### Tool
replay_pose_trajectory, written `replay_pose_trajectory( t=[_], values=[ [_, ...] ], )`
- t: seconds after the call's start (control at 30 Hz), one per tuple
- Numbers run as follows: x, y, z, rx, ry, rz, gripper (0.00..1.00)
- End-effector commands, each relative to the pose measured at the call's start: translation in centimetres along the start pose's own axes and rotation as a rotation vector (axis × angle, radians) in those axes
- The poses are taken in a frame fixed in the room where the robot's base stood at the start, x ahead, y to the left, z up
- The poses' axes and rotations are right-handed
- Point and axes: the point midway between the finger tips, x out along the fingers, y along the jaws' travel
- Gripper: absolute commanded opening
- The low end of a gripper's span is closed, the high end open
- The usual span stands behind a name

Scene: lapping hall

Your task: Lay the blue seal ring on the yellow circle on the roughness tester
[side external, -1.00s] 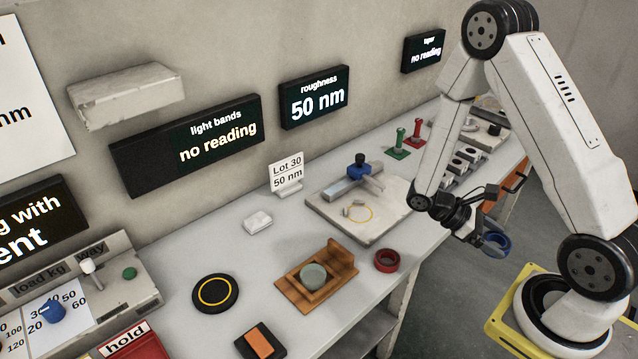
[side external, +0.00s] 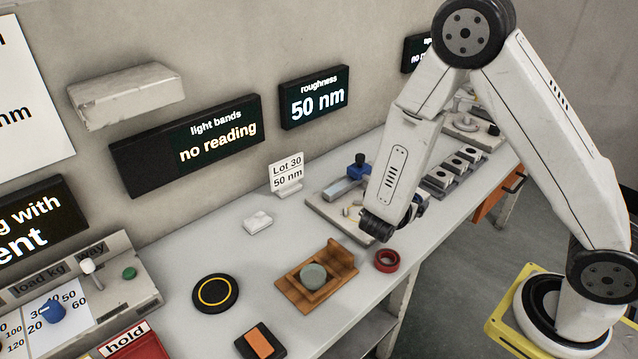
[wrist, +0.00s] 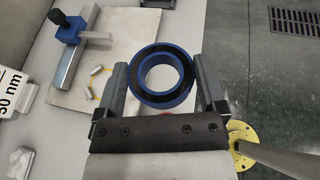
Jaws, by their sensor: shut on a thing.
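My gripper (wrist: 162,76) is shut on the blue seal ring (wrist: 162,101), which sits between the two fingers in the wrist view. In the side view, my wrist hides most of the gripper and ring. The roughness tester (side external: 322,208) is a pale plate with a steel bar and a blue and black block; the plate also shows in the wrist view (wrist: 122,52).
Two small metal pins (wrist: 94,77) lie on the plate by the circle. A red ring (side external: 387,261) lies near the bench's front edge. A wooden fixture (side external: 318,280) with a grey-green disc, a black disc (side external: 215,292) and a Lot 30 card (side external: 286,172) stand around.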

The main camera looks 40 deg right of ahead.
Motion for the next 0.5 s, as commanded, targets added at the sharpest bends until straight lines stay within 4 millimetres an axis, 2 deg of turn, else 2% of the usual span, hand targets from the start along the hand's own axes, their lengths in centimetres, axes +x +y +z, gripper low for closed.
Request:
replay_pose_trajectory(
  t=[0.2,0.5],
  values=[
    [-0.8,1.2,-0.2,-0.028,0.0,0.07,0.28],
    [-0.4,1.9,-0.4,-0.028,0.0,0.07,0.28]
  ],
)
